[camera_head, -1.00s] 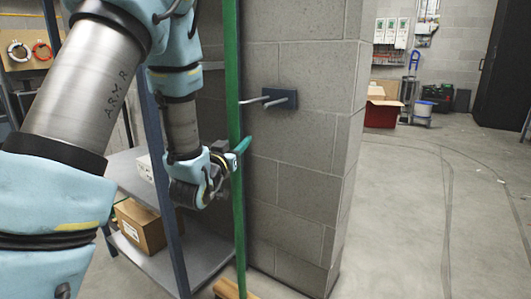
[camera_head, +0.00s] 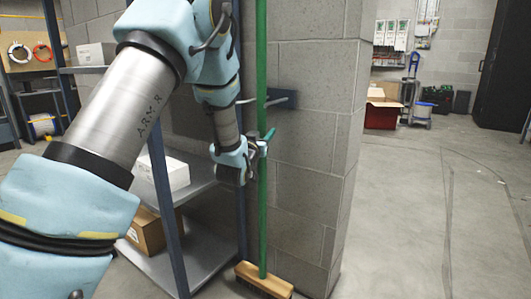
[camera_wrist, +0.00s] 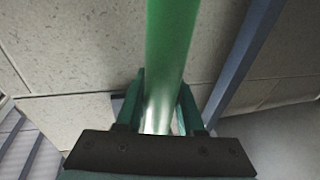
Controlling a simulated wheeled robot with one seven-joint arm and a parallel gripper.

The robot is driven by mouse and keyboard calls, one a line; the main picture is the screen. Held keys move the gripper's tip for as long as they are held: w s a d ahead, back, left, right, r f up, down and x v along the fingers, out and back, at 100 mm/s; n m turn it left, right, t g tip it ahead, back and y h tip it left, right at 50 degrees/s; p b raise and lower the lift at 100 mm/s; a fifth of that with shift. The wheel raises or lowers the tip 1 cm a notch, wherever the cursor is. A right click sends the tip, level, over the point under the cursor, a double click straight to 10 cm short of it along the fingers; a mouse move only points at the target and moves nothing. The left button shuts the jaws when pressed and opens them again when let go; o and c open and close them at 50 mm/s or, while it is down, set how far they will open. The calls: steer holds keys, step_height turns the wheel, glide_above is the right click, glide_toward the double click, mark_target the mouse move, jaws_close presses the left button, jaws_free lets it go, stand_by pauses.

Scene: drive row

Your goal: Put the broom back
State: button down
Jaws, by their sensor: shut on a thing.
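The broom (camera_head: 262,210) is upright, with a long green handle and a wooden head with dark bristles at the bottom, close to the floor. My gripper (camera_head: 262,145) is shut on the handle; the wrist view shows the handle (camera_wrist: 170,60) between the two green fingers (camera_wrist: 160,108). A dark blue wall bracket (camera_head: 285,100) with two prongs is fixed to the grey block pillar. The handle crosses in front of the prongs in the head view, hiding part of them. I cannot tell whether the handle sits between the prongs.
The block pillar (camera_head: 315,160) stands just behind the broom. A metal shelf (camera_head: 195,180) with a white box (camera_head: 172,172) and a cardboard box (camera_head: 146,228) is on the left. Open floor (camera_head: 420,220) lies to the right, with a red bin (camera_head: 381,115) farther back.

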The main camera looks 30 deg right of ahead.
step_height(320, 180, down, 6)
steer(key=shift+w+d+r+b, duration=0.1)
steer(key=shift+d+r+b, duration=0.05)
steer(key=shift+b, duration=0.65)
steer(key=c, duration=0.5)
jaws_free()
steer(key=shift+f, duration=0.3)
steer(key=v, duration=1.2)
steer(key=shift+r+p, duration=0.1)
steer(key=shift+p, duration=0.25)
